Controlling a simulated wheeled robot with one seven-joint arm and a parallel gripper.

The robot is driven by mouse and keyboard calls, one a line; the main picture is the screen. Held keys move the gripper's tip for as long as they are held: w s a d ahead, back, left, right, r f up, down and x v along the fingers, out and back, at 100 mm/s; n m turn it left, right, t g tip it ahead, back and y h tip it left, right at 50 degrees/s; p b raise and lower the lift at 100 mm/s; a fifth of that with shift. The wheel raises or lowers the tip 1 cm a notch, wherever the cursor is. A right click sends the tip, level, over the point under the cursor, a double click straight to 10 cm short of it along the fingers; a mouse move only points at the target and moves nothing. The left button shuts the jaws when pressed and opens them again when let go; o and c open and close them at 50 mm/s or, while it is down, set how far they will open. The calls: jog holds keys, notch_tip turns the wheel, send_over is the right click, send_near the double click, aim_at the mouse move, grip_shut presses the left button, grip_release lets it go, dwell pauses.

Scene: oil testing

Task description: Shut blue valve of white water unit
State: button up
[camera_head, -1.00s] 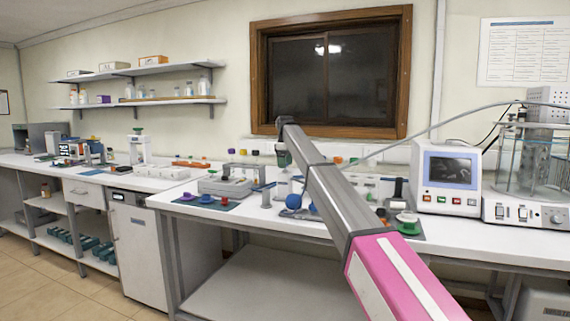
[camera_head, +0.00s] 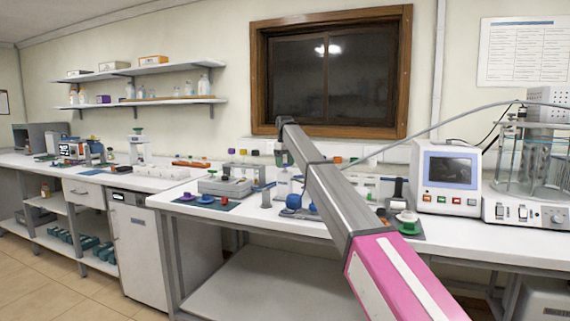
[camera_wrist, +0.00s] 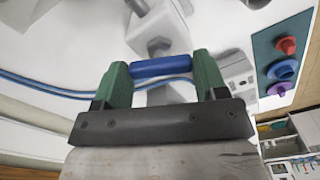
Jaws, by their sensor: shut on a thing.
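The blue valve (camera_wrist: 162,68) is a short blue bar lying crosswise in the wrist view, on a pale fitting of the white water unit (camera_wrist: 160,22). My gripper (camera_wrist: 163,77) has two green fingers, one at each end of the blue bar, and is shut on it. In the head view, my arm reaches down to the middle of the bench, and the valve and fingers cannot be made out clearly there.
Blue hoses (camera_wrist: 60,88) run beside the unit in the wrist view. A dark mat with red, blue and purple knobs (camera_wrist: 283,70) lies to the right. In the head view, a white device with a screen (camera_head: 447,178) stands right of my arm.

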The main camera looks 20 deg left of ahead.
jog(key=m, duration=1.2)
jog(key=shift+m, duration=0.4)
dwell(0.3)
jog(key=o, duration=0.9)
jog(key=shift+o, duration=0.2)
jog(key=shift+r, duration=0.1)
notch_tip(320, 180, up, 11)
